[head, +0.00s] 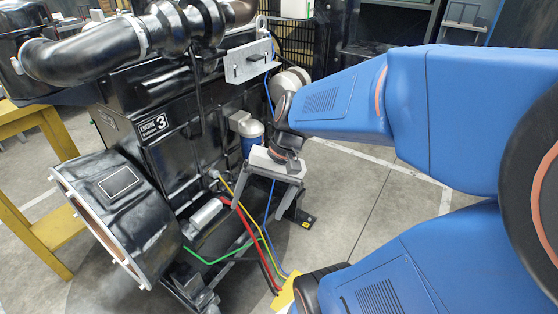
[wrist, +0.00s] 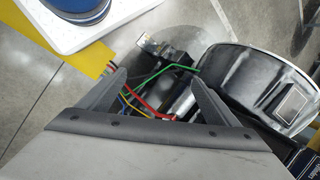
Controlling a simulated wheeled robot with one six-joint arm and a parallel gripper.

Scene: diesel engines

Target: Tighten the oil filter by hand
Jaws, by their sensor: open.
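The oil filter (head: 252,145) is a blue canister under a pale grey head on the side of the black engine (head: 150,125), just left of my gripper in the head view. My gripper (head: 259,210) is in front of the engine's side, with its fingers pointing down. It is open and empty. The filter's lower part is hidden behind the gripper in the head view. In the wrist view my gripper's two fingers (wrist: 160,80) are spread apart, with hoses visible beyond them. The filter does not show in the wrist view.
Red, yellow, green and blue lines (head: 240,215) run below the gripper; a green hose (wrist: 155,74) also shows in the wrist view. A black flywheel housing (head: 125,205) sticks out at the front left. A yellow stand (head: 55,228) is at left. Concrete floor (head: 365,205) is open at right.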

